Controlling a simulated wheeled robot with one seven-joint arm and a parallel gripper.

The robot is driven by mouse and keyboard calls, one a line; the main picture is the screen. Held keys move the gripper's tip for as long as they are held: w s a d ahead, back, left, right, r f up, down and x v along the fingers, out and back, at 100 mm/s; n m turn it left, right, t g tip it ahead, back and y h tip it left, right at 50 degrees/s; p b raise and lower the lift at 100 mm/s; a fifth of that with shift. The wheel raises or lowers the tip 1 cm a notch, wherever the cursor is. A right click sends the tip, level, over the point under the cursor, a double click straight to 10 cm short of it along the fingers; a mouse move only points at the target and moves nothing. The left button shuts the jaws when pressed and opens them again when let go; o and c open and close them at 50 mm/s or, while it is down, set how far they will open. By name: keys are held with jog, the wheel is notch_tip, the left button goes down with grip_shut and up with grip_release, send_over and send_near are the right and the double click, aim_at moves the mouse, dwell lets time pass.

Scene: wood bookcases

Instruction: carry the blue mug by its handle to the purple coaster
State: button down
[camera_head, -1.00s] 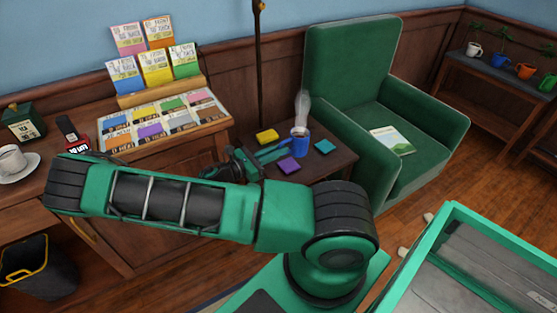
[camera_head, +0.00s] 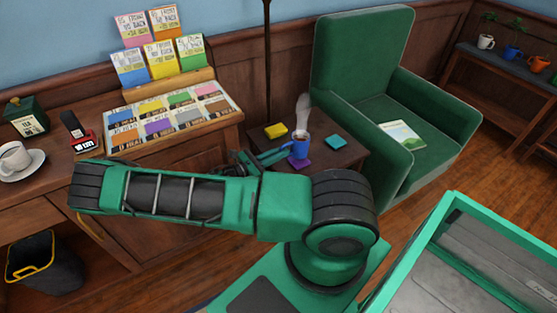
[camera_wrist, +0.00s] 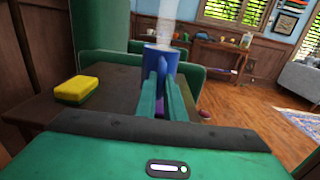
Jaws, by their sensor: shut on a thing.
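The blue mug (camera_head: 299,149) is upright, with dark liquid and steam at its top, over the small side table. My gripper (camera_head: 284,153) reaches it from the left and is shut on its handle. In the wrist view the mug (camera_wrist: 158,62) stands just past my gripper's fingers (camera_wrist: 164,80). The purple coaster (camera_head: 301,164) lies on the table directly below the mug, partly hidden by it. A bit of purple (camera_wrist: 159,106) shows between the fingers. I cannot tell whether the mug's base touches the coaster.
A green armchair (camera_head: 365,60) stands close on the right. A dark pole (camera_head: 267,70) rises behind. A card display desk (camera_head: 170,145) is on the left.

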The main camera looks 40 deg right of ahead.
aim_at(292, 154)
notch_tip(292, 154, down, 3)
jog(key=shift+f, duration=0.15)
jog(key=c, duration=1.8)
grip_release()
jog(key=shift+c, duration=0.2)
jog(key=w+a, duration=0.2)
jog(key=a, duration=1)
jog(key=s+d+r+m+g+y, duration=0.1)
jog(key=s+r+m+y, duration=0.5)
jog(key=r, duration=0.4)
jog(key=s+d+r+m+g+y, duration=0.15)
jog(key=s+r+m+y, duration=0.25)
jog(key=r+m+y, duration=0.5)
jog(key=s+a+r+m+t+y, duration=0.2)
jog(key=s+r+m+t, duration=0.4)
jog(key=s+r, duration=0.7)
jog(key=shift+s+r+m+y, duration=0.15)
jog(key=shift+r+m+y, duration=0.1)
jog(key=shift+m+y, duration=0.25)
